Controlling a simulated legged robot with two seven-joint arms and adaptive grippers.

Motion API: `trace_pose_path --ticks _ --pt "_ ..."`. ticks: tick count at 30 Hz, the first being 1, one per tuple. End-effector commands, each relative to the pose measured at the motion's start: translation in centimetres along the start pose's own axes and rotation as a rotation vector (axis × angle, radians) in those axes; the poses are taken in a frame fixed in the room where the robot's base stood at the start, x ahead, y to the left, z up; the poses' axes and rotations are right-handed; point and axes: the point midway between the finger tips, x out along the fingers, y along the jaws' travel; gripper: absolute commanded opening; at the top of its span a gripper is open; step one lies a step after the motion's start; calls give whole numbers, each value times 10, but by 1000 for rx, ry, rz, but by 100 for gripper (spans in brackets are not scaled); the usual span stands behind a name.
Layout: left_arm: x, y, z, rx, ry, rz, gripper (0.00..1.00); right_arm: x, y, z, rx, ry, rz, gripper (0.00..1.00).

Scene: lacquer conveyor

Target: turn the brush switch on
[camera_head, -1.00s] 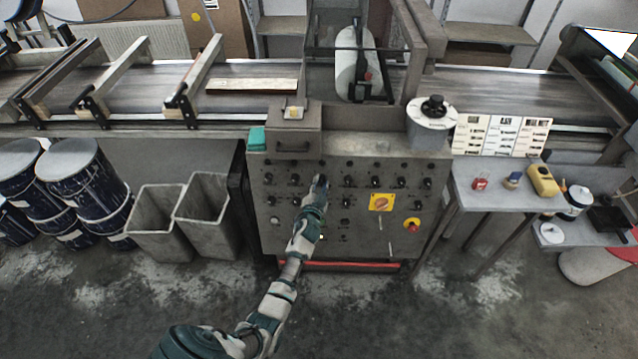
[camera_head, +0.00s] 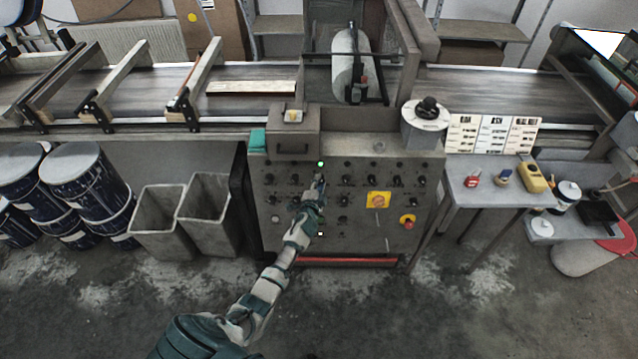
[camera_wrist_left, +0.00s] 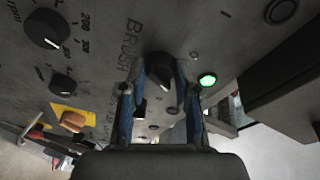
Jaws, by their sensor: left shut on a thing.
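The control panel (camera_head: 345,215) stands in the middle of the head view, with rows of black knobs. My left gripper (camera_head: 319,182) is at the panel's upper middle. In the left wrist view, my left gripper (camera_wrist_left: 160,88) is shut on the brush switch (camera_wrist_left: 158,66), a black knob under the printed word BRUSH. A green lamp (camera_wrist_left: 208,79) beside the switch is lit. The lamp also shows green in the head view (camera_head: 321,164), just above the gripper. The gripper partly hides the switch. My right gripper is not in view.
Other knobs (camera_wrist_left: 47,28) sit close to the gripper. A yellow-plated rotary switch (camera_head: 379,199) and a red button (camera_head: 407,221) are to the right on the panel. Bins (camera_head: 160,222) stand left, a table (camera_head: 480,186) right. The conveyor (camera_head: 480,88) runs behind.

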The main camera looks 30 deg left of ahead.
Motion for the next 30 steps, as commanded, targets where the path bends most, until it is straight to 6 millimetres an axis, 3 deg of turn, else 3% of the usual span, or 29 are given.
trace_pose_path --ticks 1,10,11,13,23,30 --pt "-2 8 4 3 -10 13 0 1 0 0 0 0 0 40" --pt "-2 8 5 3 -10 14 0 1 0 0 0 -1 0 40" --pt "-2 8 5 3 -10 14 39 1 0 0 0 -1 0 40" --pt "-2 8 4 2 -10 13 56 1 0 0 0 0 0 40" --pt "-3 2 2 1 -3 4 56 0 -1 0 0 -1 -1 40" --pt "-34 4 2 2 -2 6 56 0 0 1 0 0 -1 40"
